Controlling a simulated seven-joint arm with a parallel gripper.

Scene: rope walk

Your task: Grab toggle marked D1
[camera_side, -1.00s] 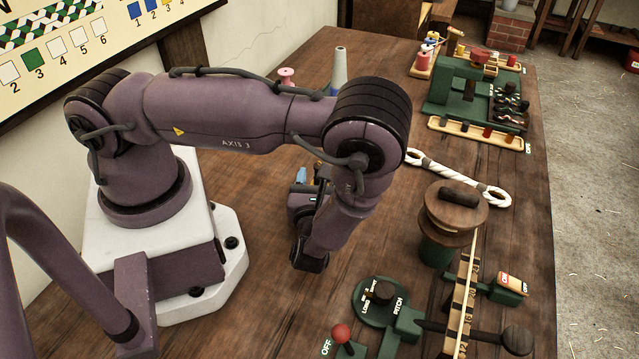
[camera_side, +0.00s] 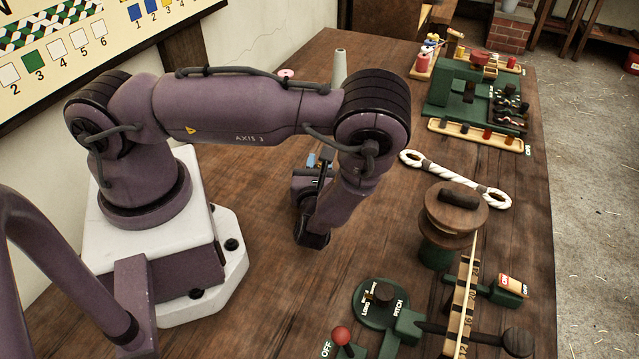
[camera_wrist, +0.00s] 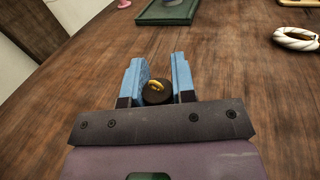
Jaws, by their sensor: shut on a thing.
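My gripper (camera_wrist: 157,82) shows in the wrist view with its two blue fingers around a dark round piece (camera_wrist: 155,96) that has a yellow loop on top. The piece sits low between the fingers, near the gripper's body. No D1 mark can be read on it. In the side view my arm hides most of the gripper, with a bit of blue finger (camera_side: 311,160) showing above the table. The held piece is hidden there. Several dark pieces (camera_side: 508,104) lie on the green machine at the back right, their marks too small to read.
A long wooden tray (camera_side: 478,148) with several pegs lies in front of the green machine (camera_side: 455,92). A white twisted rope piece (camera_side: 440,172) lies nearer. A drum post (camera_side: 455,212), a pitch dial (camera_side: 372,308) and a red-knobbed lever (camera_side: 341,334) stand at the front right. Bare table surrounds my gripper.

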